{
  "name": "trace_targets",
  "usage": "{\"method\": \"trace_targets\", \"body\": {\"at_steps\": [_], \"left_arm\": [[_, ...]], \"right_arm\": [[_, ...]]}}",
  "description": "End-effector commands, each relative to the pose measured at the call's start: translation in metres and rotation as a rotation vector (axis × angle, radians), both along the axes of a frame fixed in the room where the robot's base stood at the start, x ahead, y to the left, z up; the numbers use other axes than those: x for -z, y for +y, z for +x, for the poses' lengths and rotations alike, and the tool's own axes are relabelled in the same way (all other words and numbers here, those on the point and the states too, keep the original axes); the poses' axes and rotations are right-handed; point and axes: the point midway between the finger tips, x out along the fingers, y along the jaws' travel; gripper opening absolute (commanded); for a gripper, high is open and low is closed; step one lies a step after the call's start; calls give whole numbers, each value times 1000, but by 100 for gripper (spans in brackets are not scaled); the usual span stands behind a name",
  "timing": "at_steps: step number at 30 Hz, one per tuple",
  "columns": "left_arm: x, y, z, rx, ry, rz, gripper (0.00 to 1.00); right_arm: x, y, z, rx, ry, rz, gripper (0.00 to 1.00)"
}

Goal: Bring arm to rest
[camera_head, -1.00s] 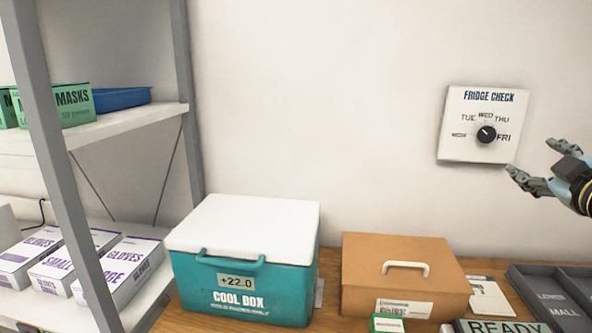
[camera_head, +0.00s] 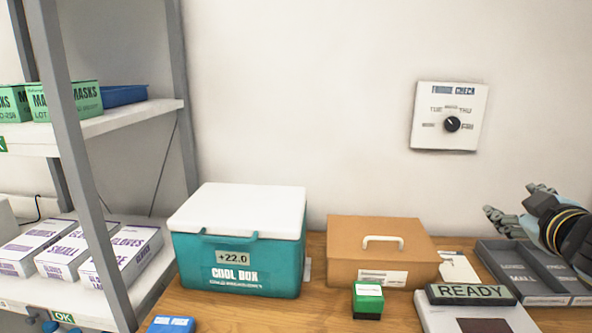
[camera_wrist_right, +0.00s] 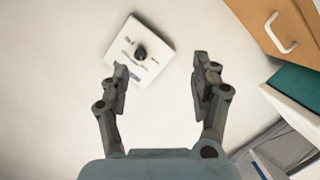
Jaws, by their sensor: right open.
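My right gripper (camera_head: 514,206) is at the right edge of the head view, in front of the wall and above the grey tray. It is open and empty. In the right wrist view my right gripper (camera_wrist_right: 160,82) shows its two fingers spread apart with nothing between them. The fridge check dial panel (camera_head: 449,116) is on the wall, up and left of the gripper and apart from it. The panel also shows beyond the fingers in the right wrist view (camera_wrist_right: 150,70). My left gripper is in neither view.
The counter holds a teal cool box (camera_head: 238,264), a brown box with a white handle (camera_head: 350,240), a green stamp-like block (camera_head: 368,298), a READY sign (camera_head: 471,294) and a grey compartment tray (camera_head: 520,288). Shelves (camera_head: 90,133) with mask and glove boxes stand at left.

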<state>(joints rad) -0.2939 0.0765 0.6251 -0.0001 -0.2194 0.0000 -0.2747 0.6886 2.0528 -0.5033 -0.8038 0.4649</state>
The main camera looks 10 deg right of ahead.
Motion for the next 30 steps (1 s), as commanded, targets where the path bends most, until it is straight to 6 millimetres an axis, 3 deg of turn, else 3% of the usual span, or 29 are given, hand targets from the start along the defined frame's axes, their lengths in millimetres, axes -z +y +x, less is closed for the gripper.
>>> {"method": "trace_targets", "body": {"at_steps": [8, 12, 18, 24, 26, 30], "left_arm": [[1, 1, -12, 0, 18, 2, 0], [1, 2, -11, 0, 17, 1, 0], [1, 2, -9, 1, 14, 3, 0], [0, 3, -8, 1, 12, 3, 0], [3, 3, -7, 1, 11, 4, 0], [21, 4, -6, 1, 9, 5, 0]], "right_arm": [[70, 51, -71, 118, 239, 223, 64], [101, 90, -118, 153, 407, 350, 64], [126, 146, -181, 155, 630, 508, 64], [131, 196, -232, 117, 814, 636, 64], [138, 205, -242, 105, 853, 660, 64], [195, 199, -231, 118, 862, 653, 64]]}}
